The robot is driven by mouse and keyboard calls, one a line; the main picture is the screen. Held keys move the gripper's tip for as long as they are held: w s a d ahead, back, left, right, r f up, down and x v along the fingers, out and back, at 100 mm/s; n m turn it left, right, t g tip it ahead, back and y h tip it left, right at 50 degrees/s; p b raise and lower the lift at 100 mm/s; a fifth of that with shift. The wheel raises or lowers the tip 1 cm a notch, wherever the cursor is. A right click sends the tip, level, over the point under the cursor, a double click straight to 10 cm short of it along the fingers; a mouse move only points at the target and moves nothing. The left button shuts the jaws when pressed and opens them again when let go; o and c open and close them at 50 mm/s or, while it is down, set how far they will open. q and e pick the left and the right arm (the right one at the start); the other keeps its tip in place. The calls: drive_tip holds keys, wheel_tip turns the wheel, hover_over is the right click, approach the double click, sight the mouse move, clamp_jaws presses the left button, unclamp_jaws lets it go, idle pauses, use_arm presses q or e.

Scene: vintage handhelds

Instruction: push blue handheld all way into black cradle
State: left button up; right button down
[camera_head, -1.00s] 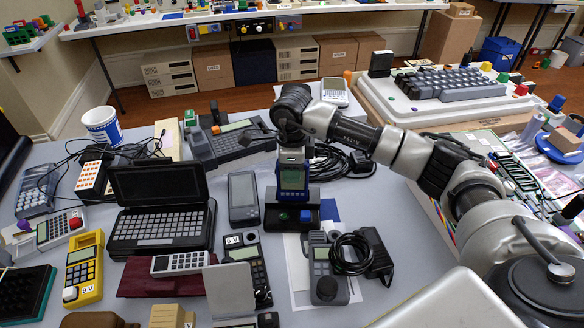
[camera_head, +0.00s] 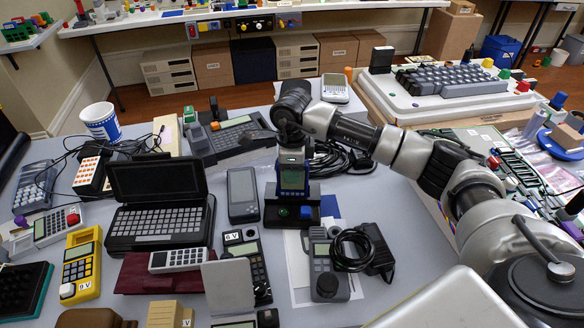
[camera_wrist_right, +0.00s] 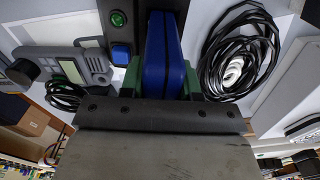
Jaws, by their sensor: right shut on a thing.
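The blue handheld (camera_head: 293,179) stands upright in the black cradle (camera_head: 278,221), its screen facing my head camera. Its lower end is hidden by the cradle, so I cannot tell how deep it sits. My right gripper (camera_head: 292,158) is shut on the upper part of the handheld from above. In the right wrist view, green finger pads (camera_wrist_right: 132,76) lie on both sides of the blue handheld (camera_wrist_right: 162,50). The black cradle (camera_wrist_right: 118,36) shows a green and a blue button there. My left gripper is not in view.
A black clamshell computer (camera_head: 160,222) is farther left. A grey device (camera_head: 326,258) and a coiled black cable with adapter (camera_head: 377,256) lie in front. More black cable (camera_head: 332,160) lies behind right. Free table is at the right front.

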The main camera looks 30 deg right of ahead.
drive_tip(key=shift+f, duration=0.2)
drive_tip(key=c, duration=0.7)
unclamp_jaws()
drive_tip(key=shift+c, duration=0.2)
wheel_tip(320, 180, up, 10)
drive_tip(key=shift+f+b, duration=0.1)
drive_tip(key=shift+b, duration=0.2)
drive_tip(key=shift+r, duration=0.55)
